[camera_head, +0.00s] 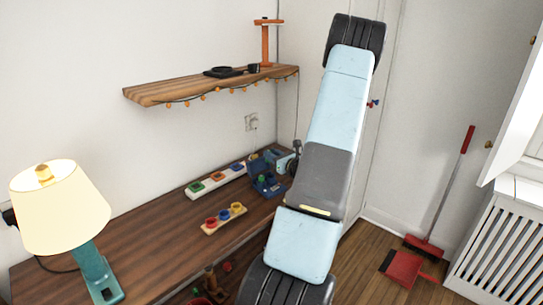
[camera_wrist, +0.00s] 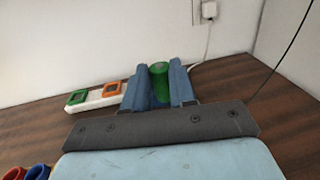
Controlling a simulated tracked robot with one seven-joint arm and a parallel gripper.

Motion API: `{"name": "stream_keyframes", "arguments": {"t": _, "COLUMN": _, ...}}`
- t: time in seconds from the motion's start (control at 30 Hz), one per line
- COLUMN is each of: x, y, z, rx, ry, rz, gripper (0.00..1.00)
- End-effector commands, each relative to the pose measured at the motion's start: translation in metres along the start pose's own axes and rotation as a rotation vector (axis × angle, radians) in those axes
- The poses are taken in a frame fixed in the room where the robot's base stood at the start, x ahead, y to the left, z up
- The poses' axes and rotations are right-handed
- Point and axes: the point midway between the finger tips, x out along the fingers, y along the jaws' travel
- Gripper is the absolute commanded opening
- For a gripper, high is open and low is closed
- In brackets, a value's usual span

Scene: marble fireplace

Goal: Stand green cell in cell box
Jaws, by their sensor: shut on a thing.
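My gripper (camera_wrist: 158,72) is shut on the green cell (camera_wrist: 160,84), a green cylinder seen between its two blue fingers in the wrist view. In the head view my gripper (camera_head: 263,172) is at the back right of the desk, partly behind my arm, and a bit of the green cell (camera_head: 262,180) shows there. A long white box (camera_head: 217,182) with green, orange and blue square sockets lies along the wall, left of my gripper; it may be the cell box. Its green and orange sockets look empty in the wrist view (camera_wrist: 100,103). The cell's height above the desk is unclear.
A wooden block (camera_head: 224,219) with red, blue and yellow round cups lies in front of the white box. A lamp (camera_head: 60,207) stands at the left of the wooden desk (camera_head: 150,245). A shelf (camera_head: 205,85) hangs above. A cable runs to the wall socket (camera_head: 251,122).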

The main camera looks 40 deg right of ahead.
Motion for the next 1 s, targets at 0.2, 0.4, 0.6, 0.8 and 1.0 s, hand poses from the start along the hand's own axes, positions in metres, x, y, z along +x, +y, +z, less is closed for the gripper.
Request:
{"name": "stream_keyframes", "arguments": {"t": 0.2, "x": -0.007, "y": -0.008, "z": 0.0, "rx": -0.002, "ry": 0.0, "rz": -0.015, "gripper": 0.0}}
{"name": "stream_keyframes", "arguments": {"t": 0.4, "x": -0.006, "y": -0.007, "z": -0.012, "rx": 0.0, "ry": 0.001, "rz": -0.012, "gripper": 0.0}}
{"name": "stream_keyframes", "arguments": {"t": 0.6, "x": -0.004, "y": -0.004, "z": -0.028, "rx": 0.001, "ry": 0.0, "rz": -0.008, "gripper": 0.0}}
{"name": "stream_keyframes", "arguments": {"t": 0.8, "x": -0.003, "y": -0.003, "z": -0.043, "rx": 0.001, "ry": 0.001, "rz": -0.005, "gripper": 0.0}}
{"name": "stream_keyframes", "arguments": {"t": 1.0, "x": -0.003, "y": -0.003, "z": -0.054, "rx": -0.001, "ry": 0.0, "rz": -0.005, "gripper": 0.0}}
